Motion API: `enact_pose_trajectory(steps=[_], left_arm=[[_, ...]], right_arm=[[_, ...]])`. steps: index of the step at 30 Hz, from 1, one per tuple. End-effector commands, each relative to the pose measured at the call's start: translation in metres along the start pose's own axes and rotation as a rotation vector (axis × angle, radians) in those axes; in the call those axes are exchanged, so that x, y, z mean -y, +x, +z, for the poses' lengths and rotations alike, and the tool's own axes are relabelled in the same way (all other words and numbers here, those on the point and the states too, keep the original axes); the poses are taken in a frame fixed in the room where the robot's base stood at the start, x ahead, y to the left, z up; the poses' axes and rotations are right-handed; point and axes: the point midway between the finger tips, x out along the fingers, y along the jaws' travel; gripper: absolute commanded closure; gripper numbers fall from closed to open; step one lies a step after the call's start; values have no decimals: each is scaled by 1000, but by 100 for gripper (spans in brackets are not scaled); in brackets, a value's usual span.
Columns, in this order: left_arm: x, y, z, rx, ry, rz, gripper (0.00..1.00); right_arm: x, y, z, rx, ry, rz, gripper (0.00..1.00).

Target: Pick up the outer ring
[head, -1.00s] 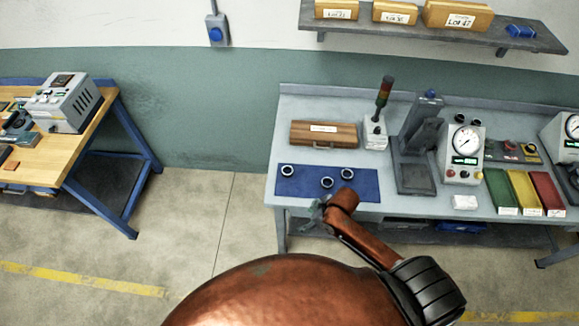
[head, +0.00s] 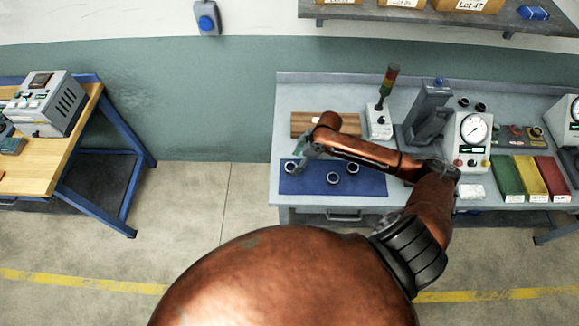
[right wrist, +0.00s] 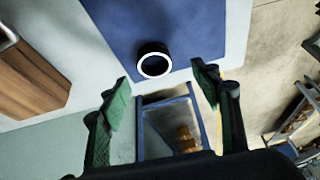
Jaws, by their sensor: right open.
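Three small dark rings with bright rims lie on a blue mat (head: 312,186) on the bench: a left ring (head: 291,167), a middle ring (head: 333,178) and a right ring (head: 352,167). They look alike from here. My right gripper (head: 301,162) is beside the left ring in the head view. In the right wrist view one ring (right wrist: 154,62) lies on the mat (right wrist: 110,25), ahead of the open, empty fingers of the right gripper (right wrist: 160,78) and roughly midway between them. The ring appears apart from both fingers. My left gripper is not in view.
A signal light (head: 379,122), a dark press stand (head: 430,115) and a gauge unit (head: 473,135) stand to the right. The mat's front is clear.

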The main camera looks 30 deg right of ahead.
Motion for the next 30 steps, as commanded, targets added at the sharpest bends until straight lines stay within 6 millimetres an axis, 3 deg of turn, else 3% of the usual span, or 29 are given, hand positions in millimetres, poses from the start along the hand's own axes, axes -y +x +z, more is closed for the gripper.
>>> enact_pose_trajectory(steps=[3, 5, 12, 19, 30], left_arm=[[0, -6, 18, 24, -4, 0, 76], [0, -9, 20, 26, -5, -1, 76], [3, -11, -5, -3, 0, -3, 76], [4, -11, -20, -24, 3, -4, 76], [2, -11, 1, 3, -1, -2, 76]], right_arm=[[-2, 13, 2, -1, 5, -1, 42], [-4, 22, 2, 0, 6, -1, 42], [-5, 49, 2, 0, 0, 2, 42], [-6, 51, 2, 0, -2, 2, 42], [-5, 51, 1, 0, -3, 1, 67]])
